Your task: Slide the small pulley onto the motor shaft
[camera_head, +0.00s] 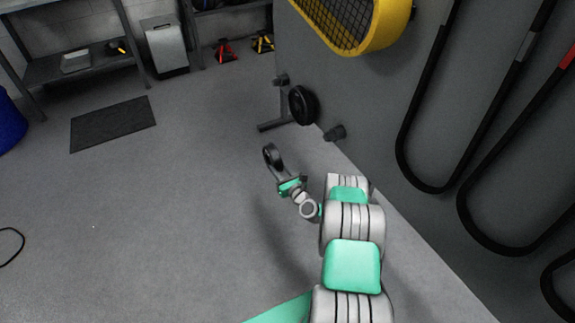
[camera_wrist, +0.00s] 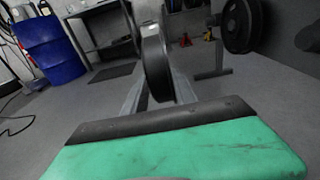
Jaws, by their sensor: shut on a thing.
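My gripper (camera_head: 275,168) is shut on a dark, narrow pulley (camera_head: 268,154), held upright in the air, out from the grey panel. In the wrist view the pulley (camera_wrist: 156,62) stands edge-on between the two grey fingers. A larger dark wheel (camera_head: 302,105) sits on the panel, beyond and to the right of the held pulley; it also shows in the wrist view (camera_wrist: 238,26). Short dark stubs stick out of the panel, one above left of the wheel (camera_head: 281,79) and one below right (camera_head: 335,132). I cannot tell which is the motor shaft. The held pulley is apart from both.
A dark bar stand (camera_head: 275,125) juts out at floor level below the wheel. A yellow mesh guard (camera_head: 395,25) and hanging black belts (camera_head: 400,150) are on the panel. A shelf (camera_head: 75,65), mat (camera_head: 113,123) and blue drum (camera_wrist: 48,50) stand farther off.

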